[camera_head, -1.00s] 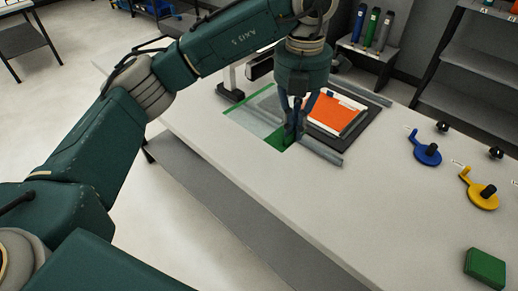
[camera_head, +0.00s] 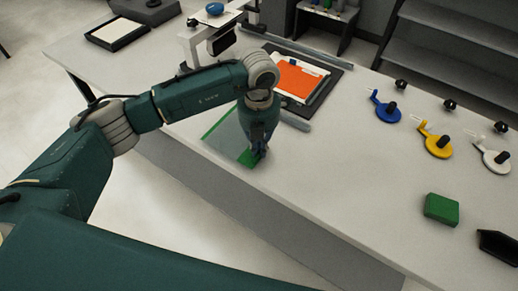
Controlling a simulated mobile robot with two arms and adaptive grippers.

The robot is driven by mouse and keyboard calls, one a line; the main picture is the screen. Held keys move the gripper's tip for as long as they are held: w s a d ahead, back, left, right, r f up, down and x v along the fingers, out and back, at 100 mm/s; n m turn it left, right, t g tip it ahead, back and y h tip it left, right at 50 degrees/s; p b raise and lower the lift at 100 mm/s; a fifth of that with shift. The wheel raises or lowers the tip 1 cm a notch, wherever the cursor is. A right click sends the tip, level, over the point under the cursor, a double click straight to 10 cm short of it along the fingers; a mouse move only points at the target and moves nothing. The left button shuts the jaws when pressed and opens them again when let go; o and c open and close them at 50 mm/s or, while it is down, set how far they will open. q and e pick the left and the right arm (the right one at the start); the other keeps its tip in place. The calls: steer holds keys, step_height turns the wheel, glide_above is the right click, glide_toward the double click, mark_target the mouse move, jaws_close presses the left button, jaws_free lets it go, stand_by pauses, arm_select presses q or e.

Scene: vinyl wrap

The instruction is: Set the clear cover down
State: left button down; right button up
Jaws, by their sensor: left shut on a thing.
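My left gripper (camera_head: 258,150) points down near the front edge of the table and is shut on the clear cover (camera_head: 222,138). The cover is a see-through sheet with green edging, seen to the left of and below the gripper. I cannot tell whether it touches the tabletop. An orange sheet (camera_head: 299,83) lies on a dark board (camera_head: 328,88) behind and to the right of the gripper, apart from the cover. The gripper's fingertips hide part of the green edge. My right gripper is not in view.
Blue (camera_head: 387,108), yellow (camera_head: 437,147) and white (camera_head: 494,160) handled tools lie at the right. A green block (camera_head: 441,209) and a black item (camera_head: 498,246) are nearer. A camera-like stand (camera_head: 213,42) rises behind my arm. The table's middle right is clear.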

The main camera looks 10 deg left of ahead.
arm_select(q)
steer(key=shift+f, duration=0.85)
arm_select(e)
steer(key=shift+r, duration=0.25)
arm_select(q)
steer(key=shift+f, duration=0.1)
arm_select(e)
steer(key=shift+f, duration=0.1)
arm_select(q)
steer(key=c, duration=1.8)
jaws_free()
steer(key=shift+c, duration=0.2)
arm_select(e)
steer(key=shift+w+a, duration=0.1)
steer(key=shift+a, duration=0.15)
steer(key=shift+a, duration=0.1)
